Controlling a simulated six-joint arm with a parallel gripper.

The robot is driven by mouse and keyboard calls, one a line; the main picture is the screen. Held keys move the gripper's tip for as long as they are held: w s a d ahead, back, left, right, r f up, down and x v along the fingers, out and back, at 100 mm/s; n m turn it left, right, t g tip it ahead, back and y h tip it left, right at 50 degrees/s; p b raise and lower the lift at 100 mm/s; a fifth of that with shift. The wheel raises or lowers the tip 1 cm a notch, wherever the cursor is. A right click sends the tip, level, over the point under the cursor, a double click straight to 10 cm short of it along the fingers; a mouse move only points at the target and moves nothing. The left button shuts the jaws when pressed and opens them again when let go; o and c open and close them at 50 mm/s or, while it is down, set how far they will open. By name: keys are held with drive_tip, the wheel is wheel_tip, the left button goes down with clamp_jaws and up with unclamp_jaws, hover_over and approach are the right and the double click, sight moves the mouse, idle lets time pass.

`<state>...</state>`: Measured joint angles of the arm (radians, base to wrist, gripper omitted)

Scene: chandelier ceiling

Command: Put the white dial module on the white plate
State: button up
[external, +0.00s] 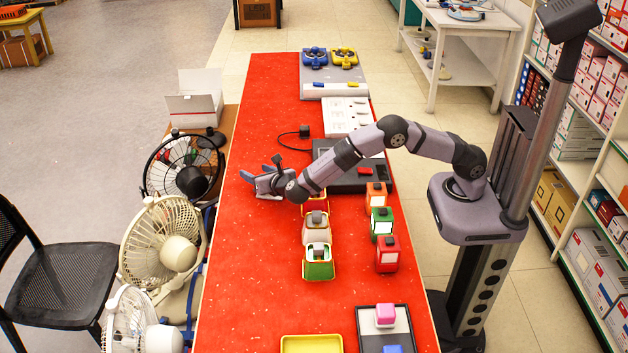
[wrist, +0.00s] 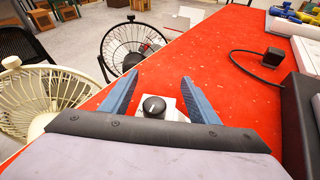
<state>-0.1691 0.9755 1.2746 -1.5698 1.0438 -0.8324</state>
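The white dial module (wrist: 171,102), a small white base with a black round knob, sits on the red table between my gripper's fingers in the wrist view. My gripper (wrist: 158,76) has two blue fingers, spread wide, one on each side of the module, with visible gaps. In the external view my gripper (external: 268,169) is low over the left part of the red table; I cannot make out the module clearly there. The white plate (external: 347,117) lies farther back on the table, to the right of my gripper, with small parts on it.
A black adapter (external: 304,131) with a cable lies near the white plate. A dark panel (external: 350,181) is under my arm. Several toy vehicles (external: 318,262) stand nearer the front. Fans (external: 166,250) stand beyond the table's left edge. The front left table area is clear.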

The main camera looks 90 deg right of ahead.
drive_tip(key=shift+r, duration=0.2)
drive_tip(key=b+v, duration=0.1)
drive_tip(key=v, duration=0.4)
drive_tip(key=shift+s+a+r, duration=0.1)
drive_tip(key=shift+r, duration=0.15)
wheel_tip(320, 180, up, 5)
drive_tip(key=shift+r, duration=0.8)
